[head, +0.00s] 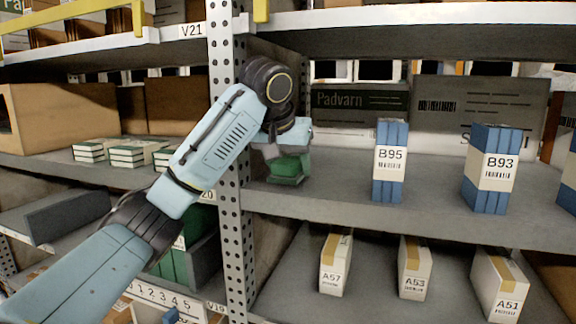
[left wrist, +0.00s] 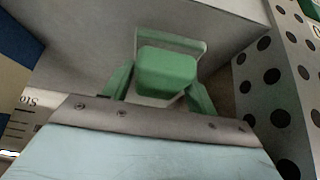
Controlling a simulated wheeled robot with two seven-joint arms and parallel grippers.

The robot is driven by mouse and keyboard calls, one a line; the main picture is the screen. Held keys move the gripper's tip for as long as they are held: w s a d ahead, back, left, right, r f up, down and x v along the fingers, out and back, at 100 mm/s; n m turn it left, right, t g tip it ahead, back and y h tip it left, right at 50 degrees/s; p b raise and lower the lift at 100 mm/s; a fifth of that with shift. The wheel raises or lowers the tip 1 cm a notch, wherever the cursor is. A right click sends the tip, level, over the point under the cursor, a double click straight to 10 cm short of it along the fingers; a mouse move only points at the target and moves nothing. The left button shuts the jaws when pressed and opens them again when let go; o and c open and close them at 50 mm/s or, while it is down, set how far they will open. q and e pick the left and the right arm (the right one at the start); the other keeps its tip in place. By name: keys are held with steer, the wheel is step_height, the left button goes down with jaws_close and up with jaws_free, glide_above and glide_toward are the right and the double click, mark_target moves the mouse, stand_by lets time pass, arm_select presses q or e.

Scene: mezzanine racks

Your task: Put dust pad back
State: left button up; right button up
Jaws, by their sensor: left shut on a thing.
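The dust pad (head: 285,180) looks like a small green block with a rounded top. It is low over the grey middle shelf, just right of the perforated upright. I cannot tell whether it touches the shelf. My left gripper (head: 287,158) points down and is shut on the pad. In the left wrist view the pad's green top (left wrist: 166,72) sits between the two green fingers, with a paler green rim behind it. The pad's underside is hidden. My right gripper is not in view.
The perforated upright (head: 228,160) stands close left of the gripper. Blue B95 (head: 388,162) and B93 (head: 490,168) packs stand farther right on the shelf (head: 335,198). A Padvarn box (head: 358,105) is behind. Bare shelf lies between the pad and B95.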

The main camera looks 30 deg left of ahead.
arm_select(q)
steer(key=shift+f, duration=0.35)
steer(key=shift+f, duration=0.1)
steer(key=o, duration=0.9)
steer(key=shift+f, duration=0.1)
steer(key=shift+o, duration=0.2)
steer(key=shift+s+r, duration=0.25)
steer(key=shift+r, duration=0.4)
steer(key=v, duration=1.1)
steer(key=shift+d, duration=0.1)
